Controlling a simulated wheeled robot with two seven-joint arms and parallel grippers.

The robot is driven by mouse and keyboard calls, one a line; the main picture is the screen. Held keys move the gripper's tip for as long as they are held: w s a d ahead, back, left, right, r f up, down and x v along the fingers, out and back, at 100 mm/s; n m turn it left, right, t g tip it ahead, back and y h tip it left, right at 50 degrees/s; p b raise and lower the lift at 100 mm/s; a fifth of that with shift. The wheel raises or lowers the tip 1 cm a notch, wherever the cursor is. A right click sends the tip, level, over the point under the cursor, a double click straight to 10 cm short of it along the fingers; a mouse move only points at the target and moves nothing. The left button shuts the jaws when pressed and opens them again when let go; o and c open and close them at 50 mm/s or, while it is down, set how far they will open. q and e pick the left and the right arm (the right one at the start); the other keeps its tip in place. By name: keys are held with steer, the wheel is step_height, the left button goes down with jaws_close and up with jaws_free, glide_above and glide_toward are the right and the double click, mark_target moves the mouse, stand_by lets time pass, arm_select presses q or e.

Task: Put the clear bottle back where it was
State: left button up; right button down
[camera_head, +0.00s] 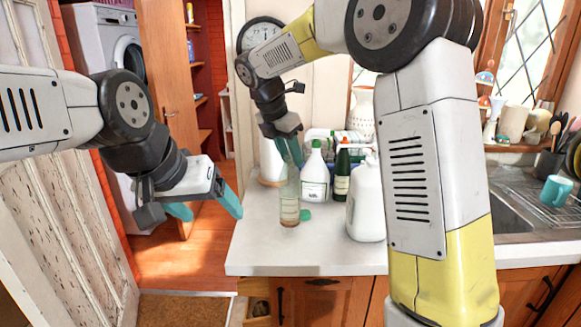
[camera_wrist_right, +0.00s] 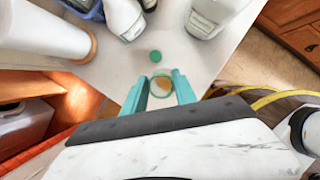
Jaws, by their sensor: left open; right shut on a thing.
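The clear bottle (camera_head: 290,203) is upright, with a little amber-brown content low down. My right gripper (camera_head: 290,158) is shut on its upper part from above. In the right wrist view the bottle (camera_wrist_right: 161,86) shows end-on between the teal fingers of the right gripper (camera_wrist_right: 160,80). Its base is at or just above the white counter (camera_head: 262,250); I cannot tell if it touches. A green cap (camera_head: 305,214) lies on the counter just beside the bottle. My left gripper (camera_head: 207,208) is open and empty, left of the counter over the floor.
A white bottle (camera_head: 315,180), a dark green bottle (camera_head: 341,175) and a large white jug (camera_head: 366,205) stand close behind and right of the clear bottle. A paper roll (camera_head: 271,160) stands behind it. The counter's front left is bare. A sink (camera_head: 507,215) is at right.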

mark_target(290, 167)
steer(key=shift+w+f, duration=0.1)
steer(key=shift+f, duration=1.75)
steer(key=c, duration=1)
jaws_free()
steer(key=shift+o, duration=0.2)
